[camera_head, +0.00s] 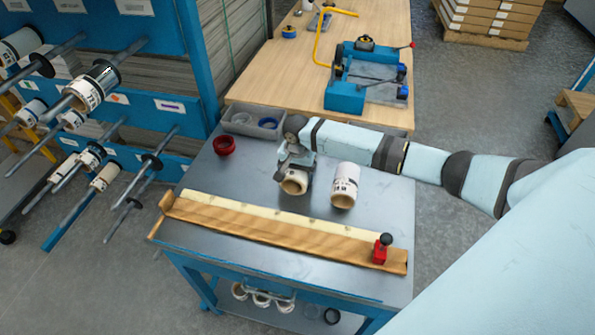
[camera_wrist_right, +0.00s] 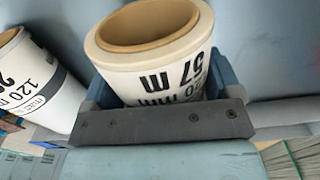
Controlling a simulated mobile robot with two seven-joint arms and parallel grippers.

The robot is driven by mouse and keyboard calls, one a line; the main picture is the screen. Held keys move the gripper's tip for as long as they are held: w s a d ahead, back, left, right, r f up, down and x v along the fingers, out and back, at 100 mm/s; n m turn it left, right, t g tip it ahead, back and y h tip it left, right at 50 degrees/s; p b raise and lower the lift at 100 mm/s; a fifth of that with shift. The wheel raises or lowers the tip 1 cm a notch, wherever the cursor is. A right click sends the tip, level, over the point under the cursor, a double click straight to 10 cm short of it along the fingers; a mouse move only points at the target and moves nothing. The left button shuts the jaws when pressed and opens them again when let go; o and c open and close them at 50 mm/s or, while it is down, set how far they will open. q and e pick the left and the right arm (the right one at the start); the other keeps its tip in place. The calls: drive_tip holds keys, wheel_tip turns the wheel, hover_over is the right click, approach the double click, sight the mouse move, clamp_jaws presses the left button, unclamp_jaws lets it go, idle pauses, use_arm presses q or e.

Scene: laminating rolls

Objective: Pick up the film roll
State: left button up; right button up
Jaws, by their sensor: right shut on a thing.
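My right gripper (camera_head: 293,171) is over a film roll (camera_head: 294,186) on the grey cart top, its jaws shut on the roll. In the right wrist view the held film roll (camera_wrist_right: 150,50) is white with black print and a tan core, and sits between the jaws. The head view does not clearly show whether its underside touches the cart. My left gripper is not in view.
A wooden strip (camera_head: 280,232) with a red-based clamp (camera_head: 381,249) lies along the cart's front. A red ring (camera_head: 224,145) and a grey tray (camera_head: 252,123) are at the back left. A blue machine (camera_head: 368,75) stands on the wooden table behind. A rack with rolls on rods is left.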

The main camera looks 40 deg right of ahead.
wheel_tip(320, 180, up, 20)
idle(0.4)
drive_tip(key=shift+p, duration=0.3)
idle(0.4)
